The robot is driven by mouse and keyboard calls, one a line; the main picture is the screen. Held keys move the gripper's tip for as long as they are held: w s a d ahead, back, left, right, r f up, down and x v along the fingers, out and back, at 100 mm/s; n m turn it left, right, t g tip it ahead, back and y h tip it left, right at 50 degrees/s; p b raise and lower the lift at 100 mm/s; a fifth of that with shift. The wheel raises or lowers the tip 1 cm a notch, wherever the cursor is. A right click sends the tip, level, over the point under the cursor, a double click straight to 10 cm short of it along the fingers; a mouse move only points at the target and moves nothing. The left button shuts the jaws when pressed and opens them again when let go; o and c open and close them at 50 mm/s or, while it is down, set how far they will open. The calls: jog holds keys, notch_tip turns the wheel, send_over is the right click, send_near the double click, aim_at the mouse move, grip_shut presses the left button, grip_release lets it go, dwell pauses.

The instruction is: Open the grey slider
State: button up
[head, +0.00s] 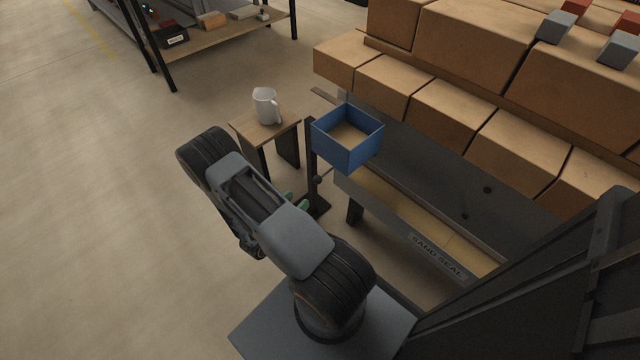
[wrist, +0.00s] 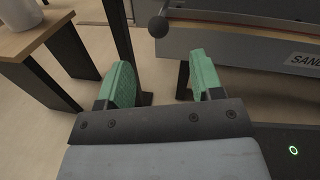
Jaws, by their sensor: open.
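A long grey front panel (head: 400,227) marked "SAND SEAL" runs along the low bench side; it also shows in the wrist view (wrist: 240,55). I take it for the grey slider, though no part is named so. A dark round knob (wrist: 158,27) is at the panel's left end in the wrist view; the head view shows it small beside a post (head: 318,180). My gripper (wrist: 163,82) has two green fingers spread apart with nothing between them. It is low, with the knob ahead, above the gap in the wrist view. In the head view my arm partly hides the green fingers (head: 296,201).
A blue open box (head: 345,157) sits atop a dark post (head: 311,150) near the knob. A small wooden table (head: 245,130) with a white mug (head: 265,106) stands left of it. Large tan bricks (head: 455,110) line the bench behind. Open floor (head: 100,200) lies left.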

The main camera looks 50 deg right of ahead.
jog(key=shift+n, duration=0.3)
jog(key=d+b, duration=0.1)
jog(key=d, duration=0.3)
jog(key=w+d+b, duration=0.1)
jog(key=d, duration=0.4)
jog(key=d+f+b, duration=0.1)
jog(key=d, duration=0.3)
jog(key=shift+w+d+f, duration=0.1)
jog(key=shift+w+d, duration=0.2)
jog(key=shift+d, duration=0.05)
jog(key=shift+c, duration=0.3)
grip_shut()
